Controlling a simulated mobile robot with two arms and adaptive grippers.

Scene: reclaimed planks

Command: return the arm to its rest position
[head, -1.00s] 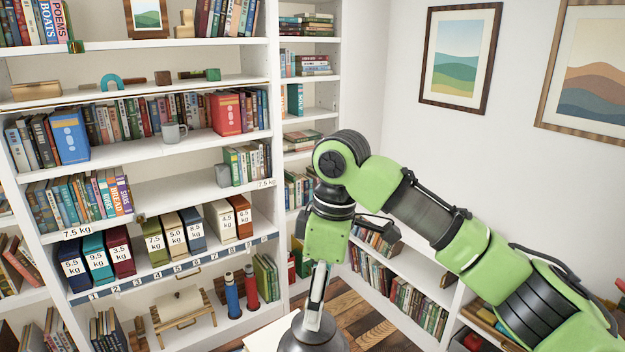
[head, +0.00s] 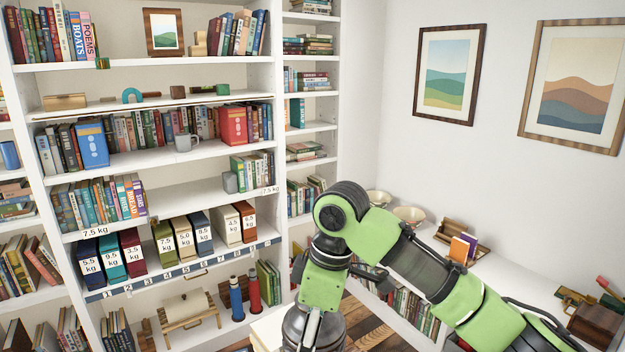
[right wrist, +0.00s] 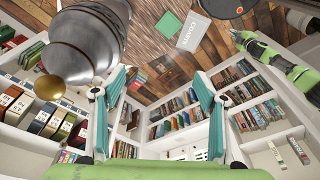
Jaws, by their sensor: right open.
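My right arm (head: 447,282), green and dark grey, comes in from the lower right of the head view. It bends at a raised elbow and its forearm hangs down in front of the shelves. My right gripper (right wrist: 161,95) shows in the right wrist view with its two teal fingers spread wide apart. Nothing is between them. In the head view the gripper end is at the bottom centre, partly hidden by other parts of me. My left gripper is not in view.
A low white shelf unit at right carries bowls (head: 409,215) and a wooden holder (head: 461,239). Framed pictures (head: 450,74) hang on the wall. Wood floor shows below.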

